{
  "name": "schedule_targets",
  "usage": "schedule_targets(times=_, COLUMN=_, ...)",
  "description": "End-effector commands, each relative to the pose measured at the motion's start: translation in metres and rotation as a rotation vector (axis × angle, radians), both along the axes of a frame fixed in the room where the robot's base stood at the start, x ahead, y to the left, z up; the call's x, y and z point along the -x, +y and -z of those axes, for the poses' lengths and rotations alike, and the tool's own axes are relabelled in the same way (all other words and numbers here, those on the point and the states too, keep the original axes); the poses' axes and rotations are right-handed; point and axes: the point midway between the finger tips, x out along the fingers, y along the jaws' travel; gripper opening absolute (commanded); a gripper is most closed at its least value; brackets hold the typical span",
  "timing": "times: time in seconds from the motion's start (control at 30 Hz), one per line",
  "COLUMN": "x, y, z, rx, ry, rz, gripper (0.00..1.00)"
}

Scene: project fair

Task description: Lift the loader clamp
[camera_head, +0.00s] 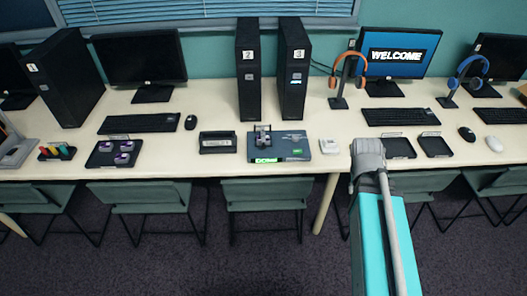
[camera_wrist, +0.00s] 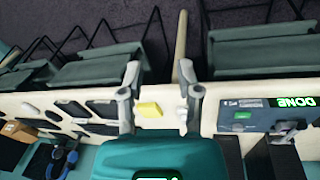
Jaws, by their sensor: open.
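The loader (camera_head: 293,143) is a flat blue-grey box on the table with a lit green "DONE" display. Its clamp (camera_head: 263,136), a small grey metal piece, stands on top near the left side; I cannot tell whether it is up or down. In the wrist view, the loader (camera_wrist: 240,116) is at the right, and its clamp is hard to make out near the display. My gripper (camera_wrist: 158,80) is open and empty, with its fingers apart over the table to the left of the loader in that view. In the head view, my arm is right of the loader, and the fingers cannot be made out.
A yellow item (camera_wrist: 150,108) shows between my fingers. A black device (camera_head: 217,143) sits left of the loader, and a small white device (camera_head: 329,146) sits right of it. Black towers (camera_head: 292,80) stand behind. Chairs (camera_head: 262,193) line the table's front.

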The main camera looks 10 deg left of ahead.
Motion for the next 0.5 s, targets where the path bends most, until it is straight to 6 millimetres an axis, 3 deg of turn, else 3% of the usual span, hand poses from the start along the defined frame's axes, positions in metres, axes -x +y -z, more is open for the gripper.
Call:
schedule_targets(times=0.03, x=-0.007, y=0.006, z=0.016, rx=0.037, ry=-0.02, rz=-0.027, gripper=0.45)
schedule_targets(times=0.1, x=-0.015, y=0.012, z=0.026, rx=0.093, ry=-0.051, rz=-0.063, gripper=0.45)
schedule_targets(times=0.5, x=-0.061, y=0.066, z=0.065, rx=0.411, ry=-0.265, rz=-0.304, gripper=0.45)
